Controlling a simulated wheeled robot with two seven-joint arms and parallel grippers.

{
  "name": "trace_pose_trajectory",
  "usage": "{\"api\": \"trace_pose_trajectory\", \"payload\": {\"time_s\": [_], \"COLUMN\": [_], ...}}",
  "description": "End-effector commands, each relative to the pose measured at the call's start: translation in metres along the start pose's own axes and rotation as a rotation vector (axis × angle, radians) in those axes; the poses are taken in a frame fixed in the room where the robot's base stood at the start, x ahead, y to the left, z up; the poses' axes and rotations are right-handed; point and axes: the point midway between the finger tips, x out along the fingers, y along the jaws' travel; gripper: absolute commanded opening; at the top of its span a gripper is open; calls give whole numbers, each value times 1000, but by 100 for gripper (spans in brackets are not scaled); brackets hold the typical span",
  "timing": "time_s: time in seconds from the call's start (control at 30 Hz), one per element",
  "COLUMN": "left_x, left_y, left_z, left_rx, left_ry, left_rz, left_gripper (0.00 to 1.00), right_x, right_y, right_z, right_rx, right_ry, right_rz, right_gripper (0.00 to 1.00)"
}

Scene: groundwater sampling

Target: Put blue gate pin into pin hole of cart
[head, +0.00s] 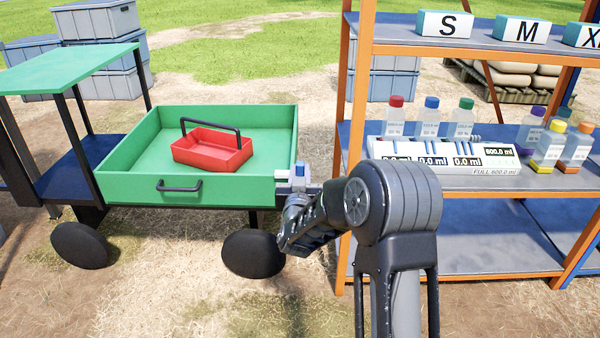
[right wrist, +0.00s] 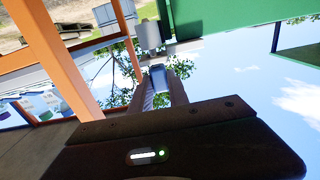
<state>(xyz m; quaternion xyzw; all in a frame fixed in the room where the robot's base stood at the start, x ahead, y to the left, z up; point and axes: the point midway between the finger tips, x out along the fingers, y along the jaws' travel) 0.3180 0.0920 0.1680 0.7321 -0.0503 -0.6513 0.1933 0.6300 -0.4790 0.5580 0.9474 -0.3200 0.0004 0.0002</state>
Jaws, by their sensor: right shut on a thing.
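The green cart (head: 145,187) stands at the left, with its right-hand corner close to my right gripper. My right gripper (head: 298,192) is shut on the blue gate pin (head: 300,169), a small piece showing just above the fingers at that corner. In the right wrist view the pin (right wrist: 158,76) shows between the fingers, below a pale grey cylindrical fitting (right wrist: 150,36) beside the green cart wall (right wrist: 225,18). I cannot make out the pin hole, nor whether the pin touches the fitting. My left gripper is not in view.
A red tray (head: 212,150) with a dark handle lies in the cart bed. An orange-framed shelf (head: 348,200) with bottles and a white scale display (head: 445,155) stands close to the right of my arm. Grey-blue crates (head: 95,20) stand behind the cart.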

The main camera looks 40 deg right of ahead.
Motion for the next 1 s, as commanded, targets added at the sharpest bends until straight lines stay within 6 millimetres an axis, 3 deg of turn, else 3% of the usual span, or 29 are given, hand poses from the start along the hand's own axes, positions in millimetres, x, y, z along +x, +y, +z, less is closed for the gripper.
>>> {"api": "trace_pose_trajectory", "payload": {"time_s": [0.23, 0.27, 0.53, 0.83, 1.0], "left_x": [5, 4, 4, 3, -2], "left_y": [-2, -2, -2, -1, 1], "left_z": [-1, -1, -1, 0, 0], "left_rx": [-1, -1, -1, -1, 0], "left_ry": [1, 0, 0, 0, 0], "left_rz": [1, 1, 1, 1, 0], "left_gripper": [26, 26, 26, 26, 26], "right_x": [0, 0, 0, -1, -15], "right_y": [0, 0, 0, 0, -1], "right_z": [7, 6, 5, 5, 4], "right_rx": [0, 0, 0, 0, 0], "right_ry": [0, 1, 0, 0, -1], "right_rz": [0, 0, 0, 0, -1], "right_gripper": [0, 23, 46, 46, 46]}}
